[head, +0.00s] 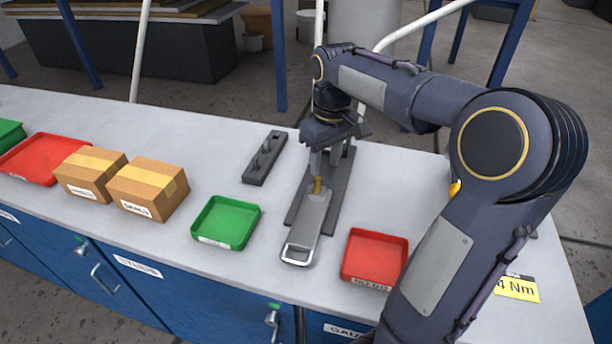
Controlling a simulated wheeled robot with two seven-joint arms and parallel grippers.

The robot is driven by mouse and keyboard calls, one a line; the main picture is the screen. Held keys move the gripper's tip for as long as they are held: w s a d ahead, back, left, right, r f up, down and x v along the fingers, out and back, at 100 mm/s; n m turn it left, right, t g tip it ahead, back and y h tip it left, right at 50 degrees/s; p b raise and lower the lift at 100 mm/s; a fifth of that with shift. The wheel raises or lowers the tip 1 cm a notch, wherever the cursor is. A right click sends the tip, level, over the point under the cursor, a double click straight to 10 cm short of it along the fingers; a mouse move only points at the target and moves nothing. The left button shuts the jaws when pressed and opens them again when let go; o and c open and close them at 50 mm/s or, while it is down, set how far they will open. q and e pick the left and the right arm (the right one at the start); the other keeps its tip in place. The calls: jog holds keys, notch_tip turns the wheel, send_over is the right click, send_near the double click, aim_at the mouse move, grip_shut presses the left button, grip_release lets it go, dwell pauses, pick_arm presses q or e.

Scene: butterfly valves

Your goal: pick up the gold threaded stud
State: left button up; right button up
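A small gold piece (318,186), which looks like the gold threaded stud, stands at the upper end of a flat grey metal body (310,222) with a looped lower end. My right gripper (324,168) points down just above the gold piece, with its fingers close to it. The fingers are small and partly covered by the wrist, so I cannot tell whether they touch or hold it. My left gripper is not in view.
A dark rack (264,158), a green tray (226,222) and two cardboard boxes (148,188) are to the left. A red tray (375,257) is to the right. Another yellow piece (455,188) is partly hidden by my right arm.

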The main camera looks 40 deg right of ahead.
aim_at(318, 180)
jog(key=shift+w+d+f, duration=0.1)
jog(key=shift+w, duration=0.4)
jog(key=shift+w+d+f, duration=0.1)
jog(key=shift+w, duration=0.35)
jog(key=shift+w+d+f, duration=0.15)
jog(key=shift+w+f, duration=0.05)
jog(key=shift+f, duration=0.05)
jog(key=f, duration=0.7)
jog(key=shift+a, duration=0.3)
grip_shut()
